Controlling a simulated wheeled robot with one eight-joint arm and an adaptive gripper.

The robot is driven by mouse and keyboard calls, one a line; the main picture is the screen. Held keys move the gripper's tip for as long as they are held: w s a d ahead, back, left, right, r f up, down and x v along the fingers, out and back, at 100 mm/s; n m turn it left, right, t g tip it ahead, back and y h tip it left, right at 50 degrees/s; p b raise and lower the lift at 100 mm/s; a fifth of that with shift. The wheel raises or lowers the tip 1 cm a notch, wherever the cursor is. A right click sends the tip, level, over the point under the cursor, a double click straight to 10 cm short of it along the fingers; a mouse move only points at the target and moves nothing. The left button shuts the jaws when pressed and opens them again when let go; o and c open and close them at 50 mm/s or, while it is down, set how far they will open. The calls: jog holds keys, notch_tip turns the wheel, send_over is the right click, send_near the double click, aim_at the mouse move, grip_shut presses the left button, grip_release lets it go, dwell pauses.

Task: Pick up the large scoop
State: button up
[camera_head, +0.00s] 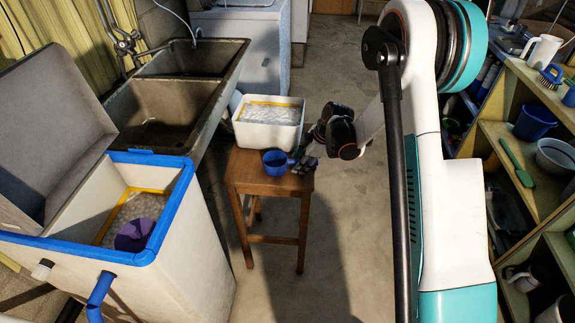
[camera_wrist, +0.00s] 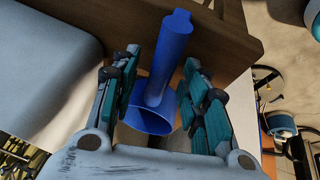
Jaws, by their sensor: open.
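A blue scoop (camera_head: 276,161) rests on the small wooden stool (camera_head: 250,178), in front of a white tub. In the wrist view the scoop (camera_wrist: 158,92) has a round cup low in the picture and a long handle pointing up. My gripper (camera_head: 306,162) is low over the right side of the stool, beside the scoop. In the wrist view my gripper (camera_wrist: 160,90) is open, with one teal-padded finger on each side of the scoop. I cannot tell whether either finger touches it.
The white tub (camera_head: 268,135) of pale granules takes up the back of the stool. A blue-rimmed softener cabinet (camera_head: 180,270) stands open at left, with a purple object (camera_head: 134,236) inside. A sink (camera_head: 165,105) is behind; shelves (camera_head: 520,180) stand at right. Floor right of the stool is clear.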

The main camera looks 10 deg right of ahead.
dwell(0.3)
grip_shut()
dwell(0.3)
notch_tip(320, 180, up, 20)
jog(key=p, duration=0.7)
jog(key=shift+r, duration=0.2)
